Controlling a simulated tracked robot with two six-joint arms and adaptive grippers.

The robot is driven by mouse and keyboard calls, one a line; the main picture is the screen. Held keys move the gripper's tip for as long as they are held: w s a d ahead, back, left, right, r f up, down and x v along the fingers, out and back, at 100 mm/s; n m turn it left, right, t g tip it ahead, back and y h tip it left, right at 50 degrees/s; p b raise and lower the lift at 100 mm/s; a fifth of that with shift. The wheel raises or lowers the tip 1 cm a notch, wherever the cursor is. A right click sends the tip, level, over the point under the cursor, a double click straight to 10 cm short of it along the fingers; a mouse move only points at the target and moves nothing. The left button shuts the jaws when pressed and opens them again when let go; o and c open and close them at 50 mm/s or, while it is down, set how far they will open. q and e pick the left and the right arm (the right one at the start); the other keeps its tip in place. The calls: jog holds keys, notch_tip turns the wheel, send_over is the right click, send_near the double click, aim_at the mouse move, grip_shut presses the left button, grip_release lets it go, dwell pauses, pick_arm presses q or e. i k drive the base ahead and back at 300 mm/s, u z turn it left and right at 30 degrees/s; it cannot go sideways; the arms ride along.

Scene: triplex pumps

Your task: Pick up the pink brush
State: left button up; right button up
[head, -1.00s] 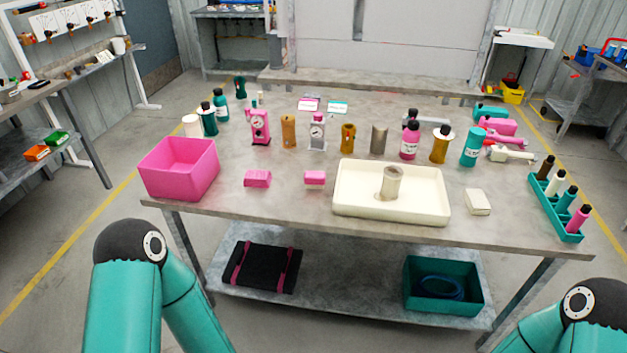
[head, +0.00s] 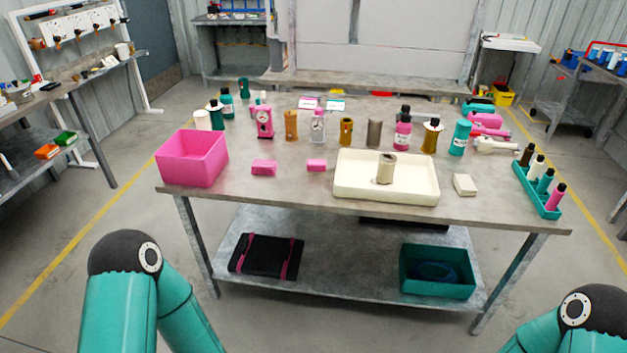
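I cannot tell for certain which pink item is the brush. Two small pink blocks, a left one (head: 264,168) and a right one (head: 317,165), lie on the table (head: 300,195) between the pink bin and the cream tray. A pink piece with a dark tip (head: 555,197) stands in the teal rack (head: 531,187) at the right edge. A larger pink item (head: 488,121) lies at the back right between a teal and a white one. Only bent links of my arms show at the lower left and lower right; both grippers are out of view.
A pink bin (head: 192,160) stands at the table's left end. A cream tray (head: 350,193) holds a grey-beige cylinder (head: 386,168). A white block (head: 464,185) lies right of it. Bottles and pump parts line the back. The lower shelf holds a black mat (head: 266,256) and teal crate (head: 437,290).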

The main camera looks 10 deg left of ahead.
aim_at(315, 167)
jog(key=u, duration=0.2)
jog(key=i, duration=1.2)
jog(key=z, duration=0.6)
